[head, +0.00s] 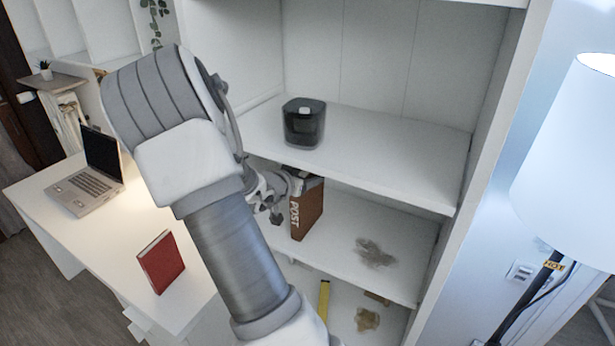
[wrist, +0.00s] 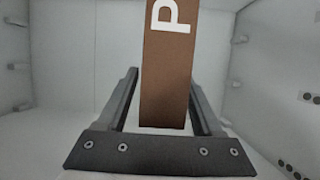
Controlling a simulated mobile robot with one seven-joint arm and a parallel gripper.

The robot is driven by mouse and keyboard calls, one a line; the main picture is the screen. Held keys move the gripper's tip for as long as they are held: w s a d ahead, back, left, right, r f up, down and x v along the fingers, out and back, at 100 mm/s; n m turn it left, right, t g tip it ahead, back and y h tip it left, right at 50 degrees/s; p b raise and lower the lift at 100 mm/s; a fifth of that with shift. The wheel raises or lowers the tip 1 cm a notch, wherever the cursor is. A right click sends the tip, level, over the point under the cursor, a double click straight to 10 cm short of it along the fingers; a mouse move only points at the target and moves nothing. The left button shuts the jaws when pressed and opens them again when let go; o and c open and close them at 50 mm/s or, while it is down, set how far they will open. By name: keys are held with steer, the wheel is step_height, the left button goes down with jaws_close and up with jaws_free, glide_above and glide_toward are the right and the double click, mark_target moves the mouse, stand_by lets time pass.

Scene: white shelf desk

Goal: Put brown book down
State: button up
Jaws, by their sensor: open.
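The brown book (head: 308,212), with white "POST" lettering on its spine, stands upright on the middle shelf (head: 350,225) of the white unit. In the wrist view the brown book (wrist: 166,85) shows its spine between the two fingers, with a gap on each side. My gripper (wrist: 165,100) is open around it. In the head view my gripper (head: 275,192) is at the left of the book, partly hidden by my arm. The book's lower end appears to rest on the shelf.
A black container (head: 304,123) stands on the shelf above. Brown stains mark the shelves to the right and below. At left, a desk (head: 110,235) holds a laptop (head: 88,178) and a red book (head: 161,262). A white lamp (head: 570,160) stands at right. The middle shelf has free room right of the book.

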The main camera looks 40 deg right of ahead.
steer(key=a+r+n+t+y, duration=0.2)
steer(key=a+r+n+y, duration=0.15)
steer(key=a, duration=0.75)
steer(key=a+r+n+t+y+p, duration=0.15)
steer(key=a+r+y, duration=0.35)
steer(key=a, duration=0.6)
steer(key=a+r+n+t+y, duration=0.3)
steer(key=a+r+y, duration=0.15)
steer(key=a, duration=0.65)
steer(key=s+a+r+n+g, duration=0.1)
steer(key=s+a+n+g, duration=0.1)
steer(key=s, duration=0.8)
steer(key=s+a+n+g, duration=0.2)
steer(key=s+n, duration=0.2)
steer(key=s, duration=0.5)
steer(key=shift+s+r+n+g, duration=0.35)
steer(key=shift+r+n, duration=0.05)
steer(key=shift+f+b, duration=0.7)
steer(key=shift+b, duration=0.15)
